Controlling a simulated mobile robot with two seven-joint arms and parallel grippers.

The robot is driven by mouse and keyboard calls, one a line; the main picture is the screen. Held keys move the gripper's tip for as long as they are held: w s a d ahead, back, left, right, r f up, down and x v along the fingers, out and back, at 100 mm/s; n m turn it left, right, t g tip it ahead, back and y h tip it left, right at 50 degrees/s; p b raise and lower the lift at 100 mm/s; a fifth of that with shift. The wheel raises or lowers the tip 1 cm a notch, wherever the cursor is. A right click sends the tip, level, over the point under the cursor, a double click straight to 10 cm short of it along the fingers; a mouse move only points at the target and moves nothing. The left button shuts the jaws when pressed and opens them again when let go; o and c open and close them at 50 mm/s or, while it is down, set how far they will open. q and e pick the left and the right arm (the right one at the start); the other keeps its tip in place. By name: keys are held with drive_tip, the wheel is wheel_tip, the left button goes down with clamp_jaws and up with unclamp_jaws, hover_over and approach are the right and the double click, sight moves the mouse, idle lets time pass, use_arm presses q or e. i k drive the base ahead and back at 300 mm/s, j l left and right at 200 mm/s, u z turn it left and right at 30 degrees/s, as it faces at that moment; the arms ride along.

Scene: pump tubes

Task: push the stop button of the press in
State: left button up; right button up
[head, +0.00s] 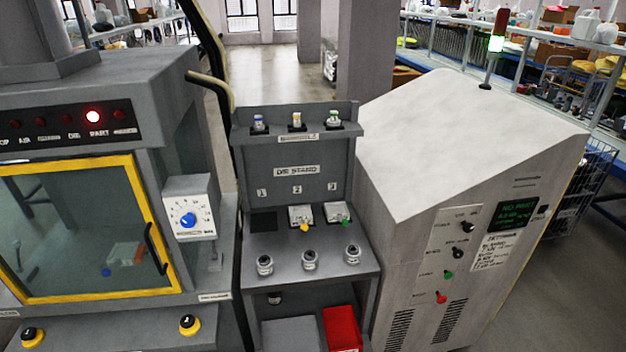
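The press (75,80) stands at the left, with a yellow-framed window door (80,295) and a row of small lamps, one lit red. Two yellow-ringed buttons with black caps sit on its front ledge, one at the left (32,337) and one at the right (188,324). A grey-white cabinet (400,235) at the right carries a red button (441,297) below a green button (448,274). Their labels are too small to read, so I cannot tell which button is the stop button. Neither of my grippers is in view.
A grey die stand (296,210) with small jars and a red bin (341,330) stands between press and cabinet. A dial box (190,205) with a blue knob juts from the press. Open floor (275,70) lies behind.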

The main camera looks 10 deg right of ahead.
sight(441, 300)
drive_tip(key=z, duration=1.3)
